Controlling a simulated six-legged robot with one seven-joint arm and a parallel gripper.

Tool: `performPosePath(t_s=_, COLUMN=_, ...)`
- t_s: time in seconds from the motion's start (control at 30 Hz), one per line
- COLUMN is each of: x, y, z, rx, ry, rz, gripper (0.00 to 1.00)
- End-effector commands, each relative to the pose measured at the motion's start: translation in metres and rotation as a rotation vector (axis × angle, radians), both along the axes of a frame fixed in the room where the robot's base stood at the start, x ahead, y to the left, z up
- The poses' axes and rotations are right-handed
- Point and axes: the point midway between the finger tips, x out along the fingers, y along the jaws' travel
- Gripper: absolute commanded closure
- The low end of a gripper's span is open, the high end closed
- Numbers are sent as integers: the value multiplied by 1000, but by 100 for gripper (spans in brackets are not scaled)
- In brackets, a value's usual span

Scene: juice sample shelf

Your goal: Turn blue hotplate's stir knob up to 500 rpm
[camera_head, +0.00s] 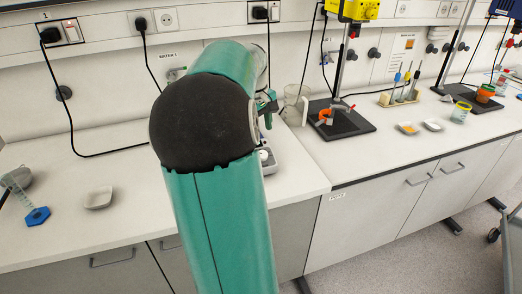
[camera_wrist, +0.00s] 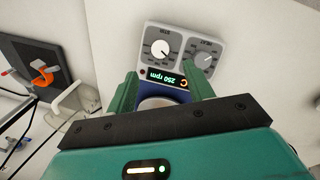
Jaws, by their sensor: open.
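In the wrist view, the hotplate's grey control panel (camera_wrist: 184,55) lies beyond my fingertips. The lit display (camera_wrist: 161,77) shows 250 rpm, upside down. Part of the blue housing (camera_wrist: 178,95) shows between my fingers. My gripper (camera_wrist: 163,88) is open, its fingers apart and touching neither knob. In the head view, my arm hides most of the hotplate; a pale part (camera_head: 268,161) shows beside it.
A clear jug (camera_head: 294,104) stands behind the hotplate. A dark stand base (camera_head: 345,124) with an orange clamp is to the right. A white dish (camera_head: 98,198) and a blue-based cylinder (camera_head: 37,217) lie at the left. The front counter between them and my arm is clear.

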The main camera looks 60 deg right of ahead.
Motion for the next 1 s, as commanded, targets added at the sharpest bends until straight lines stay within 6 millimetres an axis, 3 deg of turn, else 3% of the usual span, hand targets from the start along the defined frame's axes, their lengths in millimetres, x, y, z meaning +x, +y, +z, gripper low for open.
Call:
performPosePath(t_s=0.4, x=-2, y=-11, z=-78, rx=1, ry=1, rz=1, gripper=48)
performPosePath(t_s=0.6, x=-1, y=-13, z=-93, rx=0, ry=-1, rz=3, gripper=48)
performPosePath(t_s=0.87, x=-1, y=-13, z=-93, rx=-1, ry=-1, rz=3, gripper=48)
performPosePath(t_s=1.0, x=-1, y=-13, z=-93, rx=-1, ry=-1, rz=3, gripper=75)
